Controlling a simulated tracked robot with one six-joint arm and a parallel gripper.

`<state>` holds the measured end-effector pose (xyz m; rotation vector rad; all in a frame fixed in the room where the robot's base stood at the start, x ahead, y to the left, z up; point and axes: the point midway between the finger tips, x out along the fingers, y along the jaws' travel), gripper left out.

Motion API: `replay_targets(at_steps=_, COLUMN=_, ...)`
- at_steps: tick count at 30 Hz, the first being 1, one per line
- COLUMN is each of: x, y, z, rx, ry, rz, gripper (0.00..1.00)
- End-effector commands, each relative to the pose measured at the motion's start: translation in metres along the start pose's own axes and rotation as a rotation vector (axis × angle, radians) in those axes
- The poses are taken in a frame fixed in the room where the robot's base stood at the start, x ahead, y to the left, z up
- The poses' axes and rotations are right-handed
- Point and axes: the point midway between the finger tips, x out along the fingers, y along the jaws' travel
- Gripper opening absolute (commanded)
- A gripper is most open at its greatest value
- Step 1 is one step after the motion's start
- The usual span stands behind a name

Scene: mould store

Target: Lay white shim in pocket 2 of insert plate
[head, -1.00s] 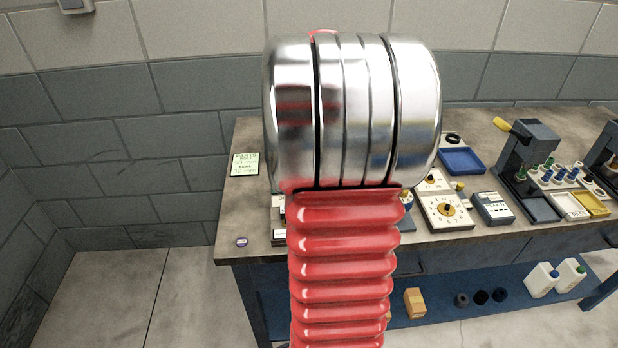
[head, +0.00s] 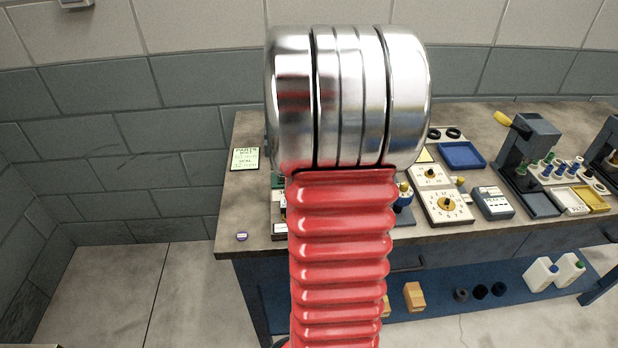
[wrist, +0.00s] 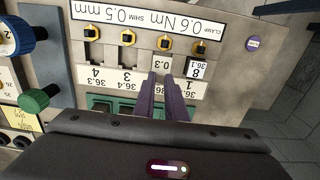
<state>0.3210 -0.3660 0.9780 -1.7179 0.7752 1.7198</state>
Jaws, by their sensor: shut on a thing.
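In the wrist view the insert plate (wrist: 118,76) shows upside down, with a row of pockets, yellow clamp knobs and numbered white labels; 4, 3 and 1 are readable. My gripper (wrist: 160,77) has its two dark purple fingers close together, shut on the white shim (wrist: 161,62), which reads 0.3. The shim is at the pocket between those labelled 3 and 1; I cannot tell whether it touches the pocket floor. The fingers hide that pocket's label. In the head view my arm hides the gripper and most of the plate.
A blue knob (wrist: 25,36) and a green knob (wrist: 38,99) stand beside the plate. A round purple-and-white piece (head: 241,237) lies near the bench's left corner. A dial box (head: 446,204), a blue tray (head: 461,155) and a dark press (head: 530,150) stand to the right.

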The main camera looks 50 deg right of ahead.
Motion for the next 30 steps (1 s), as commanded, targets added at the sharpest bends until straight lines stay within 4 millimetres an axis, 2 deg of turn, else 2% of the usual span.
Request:
replay_targets(at_steps=9, x=0.014, y=0.000, z=0.000, rx=0.001, ry=-0.001, rz=0.000, gripper=0.00)
replay_targets(at_steps=30, x=0.016, y=0.000, z=0.001, rx=0.001, ry=-0.001, rz=0.000, gripper=0.00)
